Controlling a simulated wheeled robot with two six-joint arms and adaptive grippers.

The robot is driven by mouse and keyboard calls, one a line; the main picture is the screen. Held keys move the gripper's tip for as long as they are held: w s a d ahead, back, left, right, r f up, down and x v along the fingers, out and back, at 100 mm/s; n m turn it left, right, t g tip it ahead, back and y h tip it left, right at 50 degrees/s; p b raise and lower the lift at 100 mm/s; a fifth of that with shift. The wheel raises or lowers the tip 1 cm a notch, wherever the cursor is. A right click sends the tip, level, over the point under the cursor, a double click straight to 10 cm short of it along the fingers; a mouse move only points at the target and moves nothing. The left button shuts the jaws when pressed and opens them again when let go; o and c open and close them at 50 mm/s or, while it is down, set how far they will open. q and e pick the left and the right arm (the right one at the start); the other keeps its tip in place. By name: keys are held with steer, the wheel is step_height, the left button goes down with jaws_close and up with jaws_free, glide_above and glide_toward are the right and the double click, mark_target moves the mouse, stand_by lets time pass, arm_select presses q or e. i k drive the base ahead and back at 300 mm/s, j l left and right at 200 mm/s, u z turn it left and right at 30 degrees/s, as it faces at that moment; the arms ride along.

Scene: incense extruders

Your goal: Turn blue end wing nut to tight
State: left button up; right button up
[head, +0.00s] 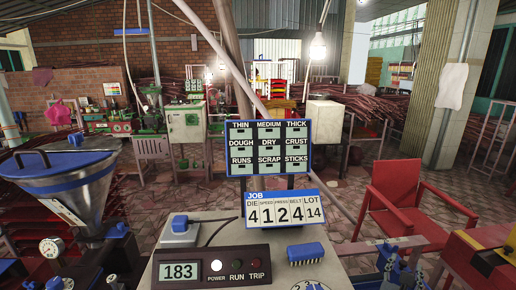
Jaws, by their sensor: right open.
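I cannot make out a blue end wing nut with certainty; blue parts at the gripper are too small to tell apart. The extruder's steel hopper (82,205) with a blue rim stands at the left, and a blue knob (116,229) shows at its right side. My left gripper is not in view.
A control box (212,269) reading 183 sits at the front, with a JOB sign (283,211) and a label board (268,147) behind it. A blue brush-like block (306,253) lies to its right. A red chair (405,205) and a yellow-topped box (487,258) stand at the right.

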mark_target(389, 249)
steer(key=k, duration=1)
